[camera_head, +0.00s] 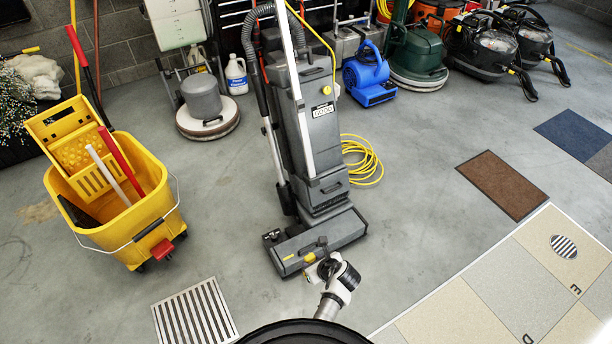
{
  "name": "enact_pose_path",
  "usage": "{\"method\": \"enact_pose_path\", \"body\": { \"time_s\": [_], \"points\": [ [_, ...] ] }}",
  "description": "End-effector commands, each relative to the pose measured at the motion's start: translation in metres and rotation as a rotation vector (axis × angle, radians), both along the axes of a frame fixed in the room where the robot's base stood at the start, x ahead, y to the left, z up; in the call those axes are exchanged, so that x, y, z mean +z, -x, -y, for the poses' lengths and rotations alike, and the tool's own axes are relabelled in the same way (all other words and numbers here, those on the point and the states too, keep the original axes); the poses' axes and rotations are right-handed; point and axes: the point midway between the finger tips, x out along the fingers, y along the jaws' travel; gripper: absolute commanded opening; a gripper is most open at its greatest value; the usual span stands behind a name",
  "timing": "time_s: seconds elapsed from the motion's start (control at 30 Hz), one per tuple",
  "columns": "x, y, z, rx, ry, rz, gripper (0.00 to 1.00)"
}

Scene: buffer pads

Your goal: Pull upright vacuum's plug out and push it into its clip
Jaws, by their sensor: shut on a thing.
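The upright vacuum (325,135) is grey and stands upright mid-floor, its wide floor head (290,258) toward me. A yellow cord (318,32) runs down from its handle, and a yellow coil of cord (366,165) lies on the floor to its right. I cannot make out the plug or the clip. My gripper (318,267) is at the front right of the floor head, low down, close to a small yellow part (309,258). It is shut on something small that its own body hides. I cannot tell whether it touches the head.
A yellow mop bucket (130,215) stands left, with a floor grate (194,314) in front. A blue blower (368,78), a green floor machine (416,55) and black vacuums (488,48) line the back. A brown mat (502,185) and tiled panels lie right. Floor between is clear.

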Motion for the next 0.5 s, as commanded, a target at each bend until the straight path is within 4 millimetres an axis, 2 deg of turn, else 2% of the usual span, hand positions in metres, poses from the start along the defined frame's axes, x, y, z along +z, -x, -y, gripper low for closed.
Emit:
{"method": "enact_pose_path", "body": {
  "time_s": [0.03,0.1,0.2,0.33,0.5],
  "points": [
    [-0.015,0.011,-0.002,-0.082,-0.015,-0.005,0.00],
    [-0.031,0.020,-0.004,-0.182,-0.014,-0.006,0.00],
    [-0.047,0.029,-0.010,-0.313,-0.008,-0.008,0.00],
    [-0.059,0.033,-0.021,-0.443,0.000,-0.014,0.00],
    [-0.062,0.032,-0.029,-0.539,0.012,-0.017,0.00]
  ]
}}
